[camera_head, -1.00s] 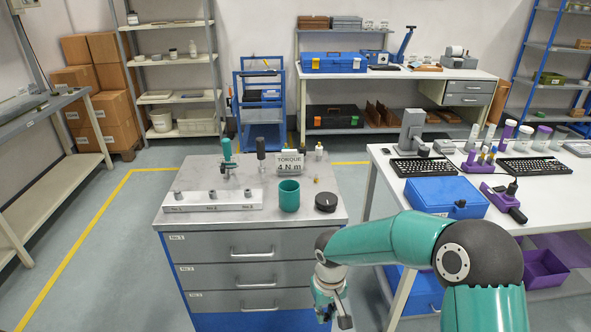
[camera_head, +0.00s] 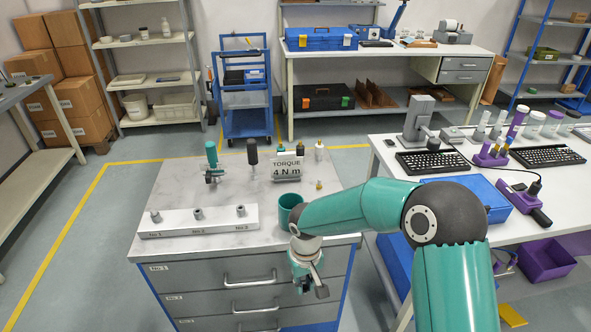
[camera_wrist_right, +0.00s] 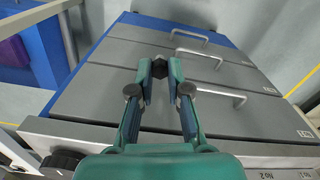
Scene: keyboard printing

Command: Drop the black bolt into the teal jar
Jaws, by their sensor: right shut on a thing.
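The teal jar (camera_head: 287,207) stands upright on the cabinet top near its front edge. My right forearm partly hides it in the head view. My right gripper (camera_head: 308,286) hangs in front of the cabinet's drawers, below the top and the jar's rim. In the wrist view the right gripper (camera_wrist_right: 160,76) is shut on the black bolt (camera_wrist_right: 160,66), whose dark six-sided head shows between the fingertips. The jar is not seen in the wrist view. My left gripper is not in view.
A white table (camera_head: 400,145) with keyboards and a blue box (camera_head: 480,196) stands right.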

